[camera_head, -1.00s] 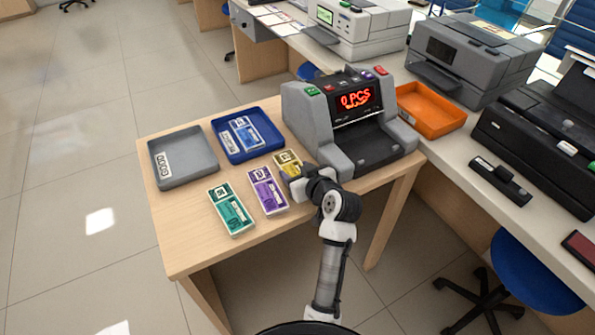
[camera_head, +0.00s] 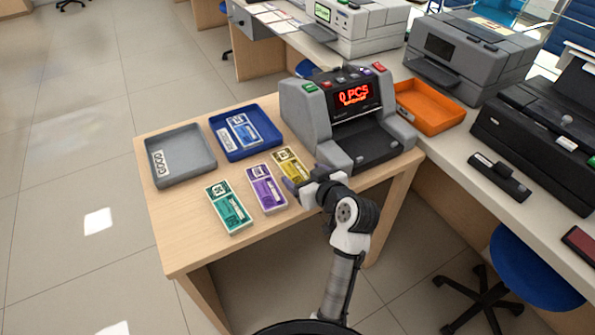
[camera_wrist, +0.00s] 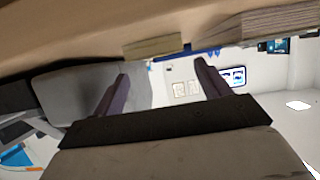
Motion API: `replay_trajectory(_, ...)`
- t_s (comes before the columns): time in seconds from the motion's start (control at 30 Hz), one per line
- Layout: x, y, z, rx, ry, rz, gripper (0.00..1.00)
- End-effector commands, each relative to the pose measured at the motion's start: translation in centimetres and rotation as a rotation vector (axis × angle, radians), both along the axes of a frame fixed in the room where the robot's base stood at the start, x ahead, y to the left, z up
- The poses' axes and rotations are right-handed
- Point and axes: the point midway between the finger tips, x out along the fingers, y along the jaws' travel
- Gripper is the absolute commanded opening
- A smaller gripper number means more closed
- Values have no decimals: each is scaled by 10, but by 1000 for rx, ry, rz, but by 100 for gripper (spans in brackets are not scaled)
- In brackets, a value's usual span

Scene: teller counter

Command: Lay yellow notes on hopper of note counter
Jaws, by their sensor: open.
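The yellow notes (camera_head: 289,163) lie flat on the wooden table, in front of the note counter and right of the purple notes. The grey note counter (camera_head: 292,108) stands behind them, with a red "0 PCS" display and a dark sloped bed at its front. My gripper (camera_head: 302,180) is open and empty at the near end of the yellow notes. In the wrist view, my two fingers (camera_wrist: 161,69) are spread apart, with the edge of a stack, apparently the yellow notes (camera_wrist: 152,47), showing beyond them. Contact with the notes cannot be told.
Purple notes (camera_head: 265,188) and green notes (camera_head: 228,207) lie to the left. A grey tray (camera_head: 196,163) and a blue tray (camera_head: 221,150) holding blue notes stand behind. An orange tray (camera_head: 449,120) is right of the counter. The table's front left is bare.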

Motion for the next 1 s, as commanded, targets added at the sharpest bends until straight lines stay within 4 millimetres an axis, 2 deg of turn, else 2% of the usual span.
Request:
replay_trajectory(0.1,-20,-14,9,0,-1,-3,76)
replay_trajectory(0.3,-44,-30,21,0,0,-2,76)
replay_trajectory(0.5,-52,-35,25,-1,2,0,76)
replay_trajectory(0.73,-50,-32,28,0,-8,2,76)
replay_trajectory(0.8,-42,-20,40,4,-45,2,76)
replay_trajectory(0.87,-32,0,60,15,-108,2,76)
replay_trajectory(0.97,-15,55,117,68,-281,8,76)
replay_trajectory(1.0,-14,82,146,105,-369,17,76)
